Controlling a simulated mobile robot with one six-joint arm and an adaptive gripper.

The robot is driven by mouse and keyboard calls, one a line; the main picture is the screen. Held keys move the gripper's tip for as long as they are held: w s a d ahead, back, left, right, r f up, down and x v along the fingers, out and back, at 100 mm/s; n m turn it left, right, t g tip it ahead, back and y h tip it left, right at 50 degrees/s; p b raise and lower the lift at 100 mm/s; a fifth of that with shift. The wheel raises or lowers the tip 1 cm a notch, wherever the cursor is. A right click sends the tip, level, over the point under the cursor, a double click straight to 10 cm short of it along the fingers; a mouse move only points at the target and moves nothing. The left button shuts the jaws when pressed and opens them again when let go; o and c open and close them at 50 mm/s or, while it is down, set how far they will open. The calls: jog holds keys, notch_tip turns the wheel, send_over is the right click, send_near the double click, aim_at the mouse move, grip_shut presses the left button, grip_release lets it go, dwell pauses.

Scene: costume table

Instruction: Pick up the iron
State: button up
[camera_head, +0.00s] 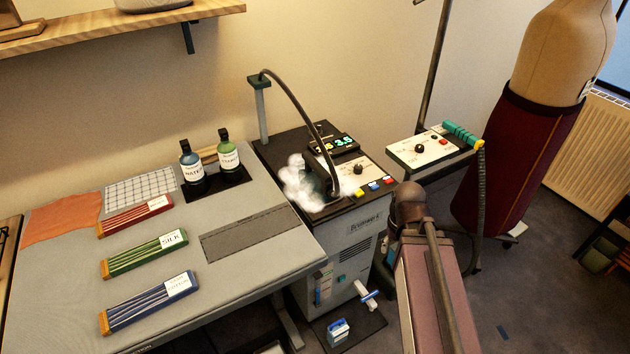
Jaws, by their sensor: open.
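The iron (331,187) appears as a dark shape on top of the steam station (357,232), at the end of a dark hose (300,103) that arcs down from a post. White steam (301,185) billows at its left side and hides part of it, so its outline and handle are unclear. My arm rises from the bottom of the view, right of the station, and ends in a dark rounded joint. I cannot make out my gripper's fingers anywhere in this view.
The pressing table (262,184) on the left bears two bottles (229,157) and several labelled strips (144,252). A control box on a stand (426,148) and a dress form (530,120) stand right. A shelf (120,28) hangs at upper left. The hose arches over the station.

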jog(key=o, duration=0.4)
jog(key=shift+w+r, duration=0.15)
notch_tip(320, 180, up, 19)
jog(key=n+p, duration=0.7)
jog(key=p, duration=1.2)
send_over(316, 161)
jog(key=shift+d, duration=0.1)
notch_tip(316, 161, down, 9)
jog(key=b, duration=0.8)
jog(key=shift+r, duration=0.2)
